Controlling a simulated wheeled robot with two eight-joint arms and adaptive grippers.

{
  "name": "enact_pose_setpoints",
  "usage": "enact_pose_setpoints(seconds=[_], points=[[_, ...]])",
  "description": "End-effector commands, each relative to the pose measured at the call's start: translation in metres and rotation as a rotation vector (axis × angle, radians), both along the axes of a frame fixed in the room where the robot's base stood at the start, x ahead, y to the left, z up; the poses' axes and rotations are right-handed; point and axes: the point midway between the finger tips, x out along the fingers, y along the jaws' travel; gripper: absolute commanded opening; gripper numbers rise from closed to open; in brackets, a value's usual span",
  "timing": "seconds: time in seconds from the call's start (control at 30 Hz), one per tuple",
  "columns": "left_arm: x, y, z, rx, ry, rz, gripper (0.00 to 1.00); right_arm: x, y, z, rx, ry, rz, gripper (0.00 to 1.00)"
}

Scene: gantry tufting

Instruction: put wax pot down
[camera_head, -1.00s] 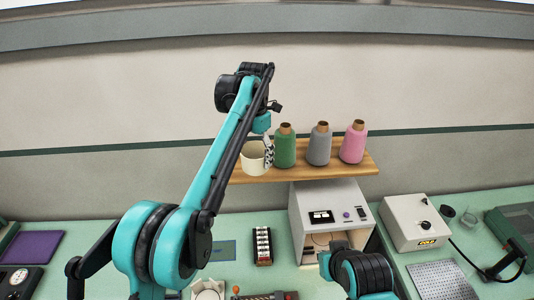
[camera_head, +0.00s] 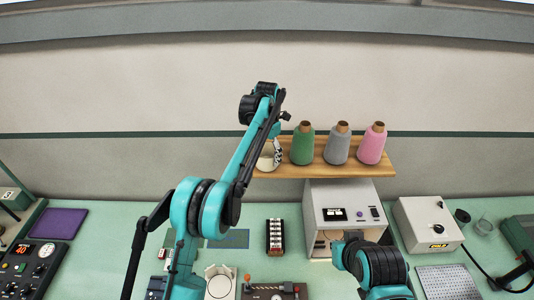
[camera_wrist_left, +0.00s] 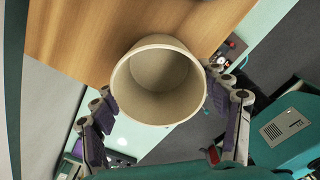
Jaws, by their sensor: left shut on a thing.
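The wax pot (camera_head: 265,160) is a cream, round, open-topped cup. It is at the left end of the wooden shelf (camera_head: 325,171) in the head view. My left gripper (camera_head: 276,152) is shut on it, with its fingers on the right side of the pot in that view. In the left wrist view the empty pot (camera_wrist_left: 160,82) sits between the two fingers, over or against the front edge of the shelf (camera_wrist_left: 80,40). I cannot tell whether its base touches the wood. Of my right arm only a wrist part shows at the bottom; its fingers are hidden.
Green (camera_head: 303,146), grey (camera_head: 339,146) and pink (camera_head: 372,146) yarn cones stand on the shelf to the right of the pot. A white machine (camera_head: 345,205) stands below the shelf. The wall behind is bare.

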Motion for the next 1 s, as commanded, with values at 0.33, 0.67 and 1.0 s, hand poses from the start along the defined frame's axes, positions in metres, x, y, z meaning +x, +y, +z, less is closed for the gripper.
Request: enact_pose_setpoints(seconds=[0.33, 0.67, 1.0], points=[[0.0, 0.0, -0.004, 0.0, 0.0, 0.0, 0.85, 0.0, 0.0, -0.004, 0.0, 0.0, 0.0, 0.0], [0.0, 0.0, -0.003, 0.0, 0.0, 0.0, 0.95, 0.0, 0.0, -0.003, 0.0, 0.0, 0.0, 0.0], [0.0, 0.0, 0.031, 0.0, 0.0, 0.0, 0.95, 0.0, 0.0, -0.006, 0.0, 0.0, 0.0, 0.0]])
